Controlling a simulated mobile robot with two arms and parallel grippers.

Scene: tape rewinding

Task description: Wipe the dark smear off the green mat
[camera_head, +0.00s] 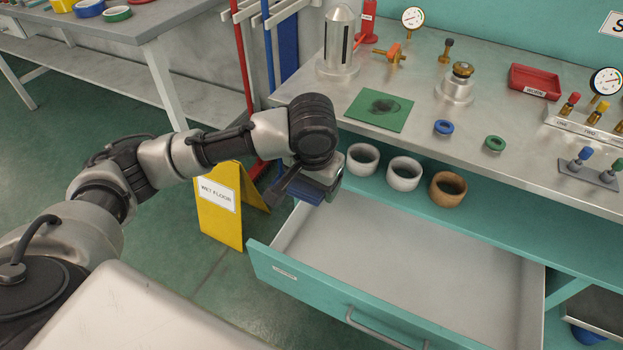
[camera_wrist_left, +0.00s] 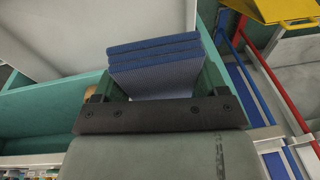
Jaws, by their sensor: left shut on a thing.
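The green mat (camera_head: 362,119) lies flat on the metal bench top, with a dark round smear (camera_head: 383,106) near its middle. My left gripper (camera_head: 318,184) hangs in front of the bench edge, lower than the mat and apart from it. It is shut on a folded blue cloth (camera_wrist_left: 155,62), which has a ribbed face and stacked layers. The cloth (camera_head: 303,191) is partly hidden by the gripper in the head view. My right gripper is in neither view.
An open, empty teal drawer (camera_head: 400,262) juts out below the gripper. Two white rings and a brown ring (camera_head: 448,189) sit under the bench edge. A yellow floor sign (camera_head: 220,215) stands left.

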